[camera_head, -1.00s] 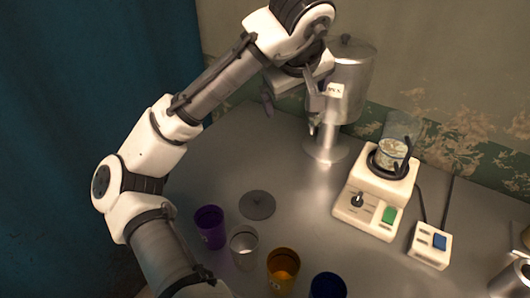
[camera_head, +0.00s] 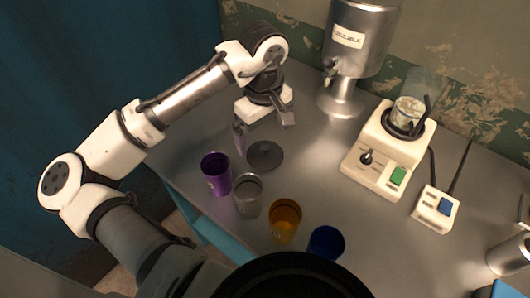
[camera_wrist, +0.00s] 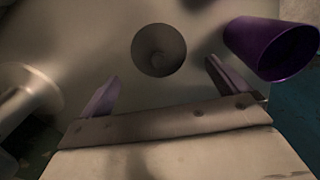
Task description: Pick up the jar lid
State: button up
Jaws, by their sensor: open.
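The jar lid (camera_head: 265,155) is a flat dark grey disc with a small knob in the middle. It lies on the metal table just behind the cups. It also shows in the wrist view (camera_wrist: 159,50), ahead of my fingertips and between their lines. My gripper (camera_head: 262,140) is open and empty, with its fingers pointing down above and close to the lid. In the wrist view my two fingers (camera_wrist: 163,80) stand wide apart. A gap shows between them and the lid.
A purple cup (camera_head: 216,174) stands close to the lid, with a grey metal cup (camera_head: 248,196), an orange cup (camera_head: 285,220) and a blue cup (camera_head: 326,243) along the front. A steel dispenser (camera_head: 362,45), a white hotplate device (camera_head: 388,150) and a switch box (camera_head: 435,209) stand right.

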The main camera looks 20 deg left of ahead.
aim_at(265, 148)
jog(key=shift+d+f+p, duration=0.1)
jog(key=shift+f+p, duration=0.4)
jog(key=shift+f, duration=2.35)
jog(key=c, duration=1.2)
